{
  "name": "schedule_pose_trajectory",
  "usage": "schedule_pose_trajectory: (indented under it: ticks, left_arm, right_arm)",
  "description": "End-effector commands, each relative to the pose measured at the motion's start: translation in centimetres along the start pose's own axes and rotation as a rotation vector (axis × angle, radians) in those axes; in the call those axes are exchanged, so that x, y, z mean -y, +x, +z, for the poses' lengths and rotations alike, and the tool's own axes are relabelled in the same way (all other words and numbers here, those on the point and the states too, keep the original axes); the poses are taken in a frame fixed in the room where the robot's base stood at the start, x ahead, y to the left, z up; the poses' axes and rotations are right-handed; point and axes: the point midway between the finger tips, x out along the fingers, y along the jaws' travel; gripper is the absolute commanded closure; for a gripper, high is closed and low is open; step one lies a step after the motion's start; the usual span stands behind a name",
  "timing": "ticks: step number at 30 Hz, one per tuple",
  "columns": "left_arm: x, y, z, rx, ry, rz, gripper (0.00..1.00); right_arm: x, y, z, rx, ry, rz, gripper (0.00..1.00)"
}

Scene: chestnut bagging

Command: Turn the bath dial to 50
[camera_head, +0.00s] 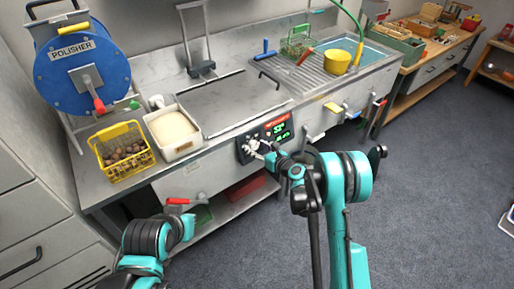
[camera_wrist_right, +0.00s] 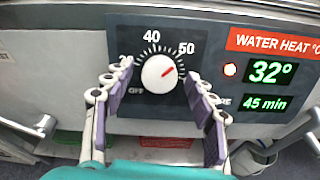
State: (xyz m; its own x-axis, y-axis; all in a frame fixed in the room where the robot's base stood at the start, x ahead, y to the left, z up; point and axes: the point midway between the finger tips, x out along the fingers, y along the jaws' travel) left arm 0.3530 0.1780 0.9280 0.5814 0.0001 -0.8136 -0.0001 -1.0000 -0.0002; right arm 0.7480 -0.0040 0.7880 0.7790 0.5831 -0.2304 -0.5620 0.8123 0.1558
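The bath dial is a round white knob (camera_wrist_right: 153,82) with a red pointer on a black panel (camera_wrist_right: 130,30) marked OFF, 40 and 50. The pointer aims up and right, toward the 50 side; I cannot tell the exact tick. The display (camera_wrist_right: 271,72) beside it reads 32° and 45 min. My right gripper (camera_wrist_right: 158,76) is open, its purple-padded fingers on the left and right of the knob, with no clear contact visible.
The panel is on the front of a steel counter (camera_head: 240,105). A yellow basket of chestnuts (camera_head: 122,150), a white tub (camera_head: 172,132) and a blue polisher (camera_head: 82,68) stand at left. A yellow pot (camera_head: 337,62) and a sink (camera_head: 372,54) are farther right. Floor in front is clear.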

Motion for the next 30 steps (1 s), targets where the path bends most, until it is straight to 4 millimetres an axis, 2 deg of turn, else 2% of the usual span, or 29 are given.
schedule_pose_trajectory:
  ticks: [7, 11, 24, 30]
  left_arm:
    - [0.0, 0.0, 0.0, 0.0, 0.0, 0.0, 1.0]
    - [0.0, 0.0, 0.0, 0.0, 0.0, 0.0, 1.0]
    - [0.0, 0.0, 0.0, 0.0, 0.0, 0.0, 1.0]
    - [0.0, 0.0, 0.0, 0.0, 0.0, 0.0, 1.0]
  right_arm:
    - [0.0, -0.1, 0.1, 0.001, 0.001, 0.0, 0.44]
    - [0.1, -1.2, 0.1, 0.001, 0.002, -0.001, 0.44]
    - [0.0, -10.1, 0.0, 0.001, 0.001, -0.002, 0.44]
    - [0.0, -11.9, 0.1, -0.001, 0.001, 0.0, 0.44]
